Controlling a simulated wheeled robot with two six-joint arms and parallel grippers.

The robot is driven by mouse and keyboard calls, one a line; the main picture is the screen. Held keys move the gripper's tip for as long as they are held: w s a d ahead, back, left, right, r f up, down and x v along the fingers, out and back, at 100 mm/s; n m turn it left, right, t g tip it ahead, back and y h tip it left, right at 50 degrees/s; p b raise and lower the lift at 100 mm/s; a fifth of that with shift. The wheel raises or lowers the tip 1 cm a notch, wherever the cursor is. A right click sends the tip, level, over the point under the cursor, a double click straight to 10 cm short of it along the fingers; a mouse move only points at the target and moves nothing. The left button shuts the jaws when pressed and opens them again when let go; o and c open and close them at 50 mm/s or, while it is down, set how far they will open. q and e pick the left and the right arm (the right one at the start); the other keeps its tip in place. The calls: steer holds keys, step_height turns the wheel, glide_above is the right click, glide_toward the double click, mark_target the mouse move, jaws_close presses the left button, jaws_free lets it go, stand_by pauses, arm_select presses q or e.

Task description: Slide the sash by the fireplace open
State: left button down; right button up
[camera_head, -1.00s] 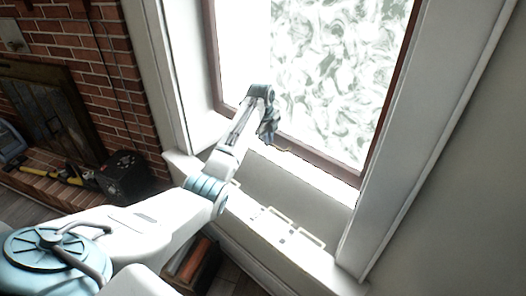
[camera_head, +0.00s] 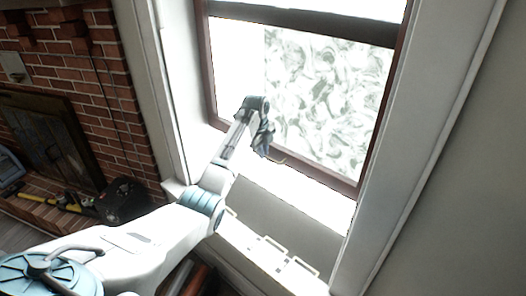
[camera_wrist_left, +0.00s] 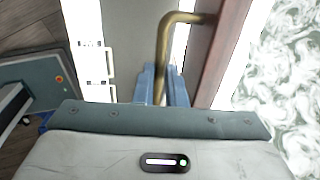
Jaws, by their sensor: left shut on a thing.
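The window sash has a brown frame (camera_head: 310,173) around bright, swirl-patterned glass. A bright gap shows between its bottom rail and the sill. A bent brass handle (camera_wrist_left: 166,48) stands out from the sash frame, which is at the right in the left wrist view (camera_wrist_left: 220,55). My left gripper (camera_head: 265,146) is at the bottom rail. Its blue fingers (camera_wrist_left: 161,86) are shut on the handle in the left wrist view, and they hide part of it. Only a thin brass piece of the handle shows in the head view. My right gripper is not in view.
A brick fireplace (camera_head: 85,110) with a dark screen is at the left. A black box (camera_head: 122,203) stands on its hearth. White window casing (camera_head: 415,120) borders the sash at the right. Pale bracket-like fittings (camera_head: 285,255) lie along the sill's front.

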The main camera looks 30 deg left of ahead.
arm_select(q)
steer(key=c, duration=1.5)
jaws_free()
steer(key=shift+w+r, duration=0.1)
steer(key=shift+r, duration=0.1)
steer(key=shift+f, duration=0.1)
step_height(320, 180, up, 11)
steer(key=s+b, duration=0.2)
steer(key=b, duration=0.1)
steer(key=shift+a+f, duration=0.15)
steer(key=shift+a, duration=0.05)
steer(key=shift+f, duration=0.1)
